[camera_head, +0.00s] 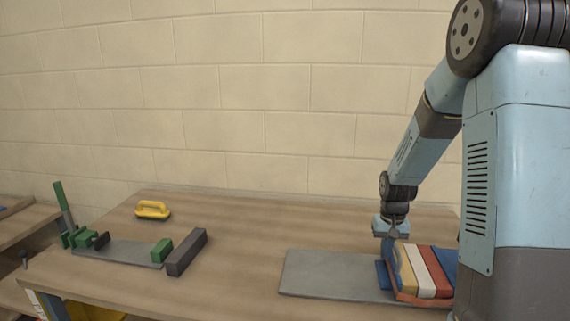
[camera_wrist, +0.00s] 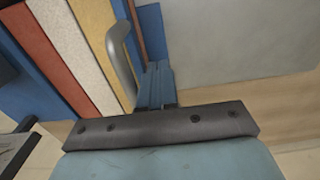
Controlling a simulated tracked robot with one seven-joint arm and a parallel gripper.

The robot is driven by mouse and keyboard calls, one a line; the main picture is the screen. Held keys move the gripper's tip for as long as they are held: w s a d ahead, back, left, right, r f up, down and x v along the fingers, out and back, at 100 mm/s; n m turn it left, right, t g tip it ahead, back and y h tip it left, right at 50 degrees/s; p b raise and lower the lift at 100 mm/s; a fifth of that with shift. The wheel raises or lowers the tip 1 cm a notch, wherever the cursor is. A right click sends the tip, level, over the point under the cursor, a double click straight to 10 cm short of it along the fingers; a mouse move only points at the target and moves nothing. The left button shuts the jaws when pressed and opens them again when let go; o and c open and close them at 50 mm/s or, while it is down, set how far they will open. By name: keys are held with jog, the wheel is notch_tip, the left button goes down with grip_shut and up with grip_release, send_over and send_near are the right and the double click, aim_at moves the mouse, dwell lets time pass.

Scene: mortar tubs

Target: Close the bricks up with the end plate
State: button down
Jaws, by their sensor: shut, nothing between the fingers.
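A row of bricks (camera_head: 425,272) in yellow, white, red and blue stands close together on the right of the bench. The bricks also show in the wrist view (camera_wrist: 65,45). A grey arched handle (camera_head: 396,262) stands at the left end of the row, beside the yellow brick; it shows large in the wrist view (camera_wrist: 121,55). It seems to belong to the end plate, whose outline I cannot make out. A blue piece (camera_head: 382,273) lies just left of the handle. My gripper (camera_head: 393,234) is shut and empty, pointing down above this left end. The wrist view shows its fingers (camera_wrist: 155,88) right of the handle.
A flat grey board (camera_head: 325,275) lies left of the bricks, bare on its left part. Further left are a green clamp-like fixture on a grey plate (camera_head: 118,252), a dark grey bar (camera_head: 187,252) and a yellow-handled tool (camera_head: 153,210). The middle of the bench is clear.

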notch_tip(320, 180, up, 8)
jog(key=a, duration=0.2)
jog(key=shift+w+f, duration=0.15)
jog(key=shift+f, duration=0.1)
dwell(0.3)
jog(key=s+a+r+n+t, duration=0.1)
jog(key=s+a+r+t, duration=0.2)
jog(key=s+r, duration=1)
jog(key=s+a+r+t, duration=0.1)
jog(key=s+r, duration=0.4)
jog(key=s, duration=0.7)
jog(key=shift+s+r+n+t, duration=0.15)
jog(key=shift+r+n+t, duration=0.25)
jog(key=shift+t, duration=0.4)
